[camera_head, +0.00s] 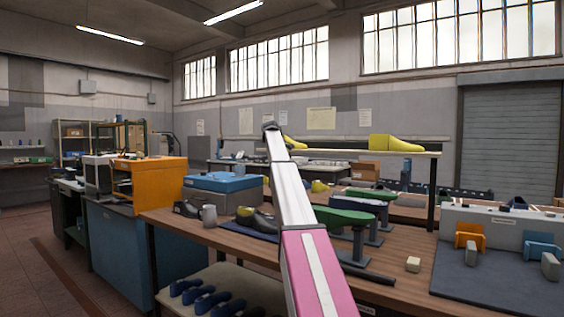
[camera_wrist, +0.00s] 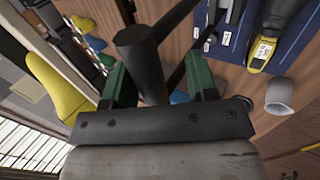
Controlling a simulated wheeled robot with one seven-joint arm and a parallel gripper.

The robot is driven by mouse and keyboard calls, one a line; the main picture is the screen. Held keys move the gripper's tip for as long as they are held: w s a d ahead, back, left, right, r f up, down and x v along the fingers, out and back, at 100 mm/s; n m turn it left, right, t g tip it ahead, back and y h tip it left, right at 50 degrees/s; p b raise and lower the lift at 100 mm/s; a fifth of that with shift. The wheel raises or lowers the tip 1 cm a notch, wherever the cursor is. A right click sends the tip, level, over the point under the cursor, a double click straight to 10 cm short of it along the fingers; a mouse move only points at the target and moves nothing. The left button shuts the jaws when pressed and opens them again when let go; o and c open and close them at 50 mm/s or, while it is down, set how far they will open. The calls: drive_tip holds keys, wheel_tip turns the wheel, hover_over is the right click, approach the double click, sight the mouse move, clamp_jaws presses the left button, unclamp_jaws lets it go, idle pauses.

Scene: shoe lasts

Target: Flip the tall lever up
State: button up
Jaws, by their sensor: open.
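In the wrist view a dark, thick cylindrical handle (camera_wrist: 138,55), which looks like the tall lever's grip, shows between the green fingers of my gripper (camera_wrist: 160,78). The fingers are apart, one on each side of it. I cannot tell whether they touch it, and its lower part and pivot are not clear. In the head view my arm rises through the middle of the picture and hides what lies behind it, so I cannot make out the lever there.
The mug also shows in the wrist view (camera_wrist: 280,95). A yellow last (camera_head: 395,143) sits on the raised shelf.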

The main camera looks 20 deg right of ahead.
drive_tip(key=v, duration=0.9)
drive_tip(key=shift+a+r, duration=0.15)
drive_tip(key=shift+r, duration=0.05)
drive_tip(key=shift+s, duration=0.1)
